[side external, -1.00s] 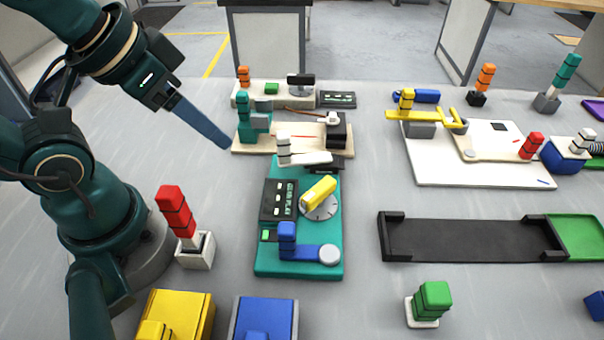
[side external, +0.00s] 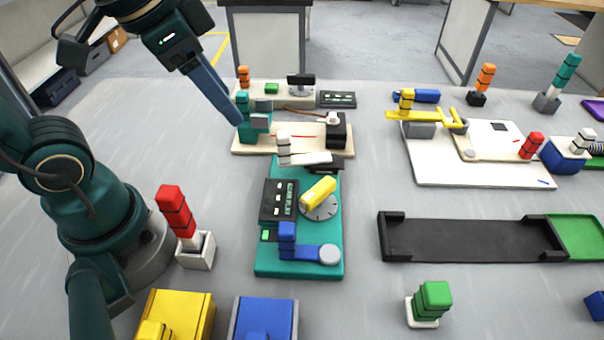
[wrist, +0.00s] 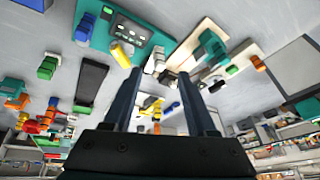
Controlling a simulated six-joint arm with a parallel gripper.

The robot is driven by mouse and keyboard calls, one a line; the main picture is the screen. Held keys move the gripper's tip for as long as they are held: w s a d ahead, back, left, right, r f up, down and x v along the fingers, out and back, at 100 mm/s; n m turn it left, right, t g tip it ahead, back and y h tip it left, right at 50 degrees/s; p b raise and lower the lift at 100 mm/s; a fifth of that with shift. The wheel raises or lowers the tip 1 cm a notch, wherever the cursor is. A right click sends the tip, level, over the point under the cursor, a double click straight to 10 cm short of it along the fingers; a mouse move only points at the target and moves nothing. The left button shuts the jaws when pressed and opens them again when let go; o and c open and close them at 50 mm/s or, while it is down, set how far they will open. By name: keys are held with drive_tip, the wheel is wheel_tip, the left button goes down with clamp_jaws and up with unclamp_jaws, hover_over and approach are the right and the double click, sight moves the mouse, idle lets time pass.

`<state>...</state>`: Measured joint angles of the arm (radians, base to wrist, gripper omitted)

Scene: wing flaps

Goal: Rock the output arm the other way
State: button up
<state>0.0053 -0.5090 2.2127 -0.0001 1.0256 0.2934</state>
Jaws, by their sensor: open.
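A beige board (side external: 300,148) stands at the back. At its left is a teal post handle (side external: 243,104) on a teal block (side external: 259,122). A thin brown rod (side external: 297,111) runs from there toward a black block (side external: 337,134) with a white-topped piece (side external: 333,118). Which part is the output arm, I cannot tell. My gripper (side external: 234,122) is at the left side of the teal handle, empty; contact is unclear. In the wrist view, my gripper (wrist: 160,75) shows two parted fingers, with the teal handle (wrist: 212,45) up and right of them.
A teal panel (side external: 290,265) with a yellow dial handle (side external: 318,194) and blue lever (side external: 290,240) lies in front. A white board with a yellow linkage (side external: 425,116) is at right. A red handle (side external: 176,210) stands near my base. Bare table lies left of the beige board.

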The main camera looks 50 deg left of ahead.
sight(283, 133)
drive_tip(key=w+f+m+g, duration=0.1)
drive_tip(key=w+f, duration=0.1)
drive_tip(key=w, duration=0.1)
drive_tip(key=w+f+m+g, duration=0.1)
drive_tip(key=w+f+g, duration=0.1)
drive_tip(key=w, duration=0.1)
drive_tip(key=w+f+m+g, duration=0.1)
drive_tip(key=w+f, duration=0.1)
drive_tip(key=w, duration=0.1)
drive_tip(key=shift+d+f+g, duration=0.2)
drive_tip(key=shift+d+g, duration=0.1)
drive_tip(key=shift+d, duration=0.1)
drive_tip(key=shift+s+f, duration=0.1)
drive_tip(key=shift+f, duration=2.8)
clamp_jaws()
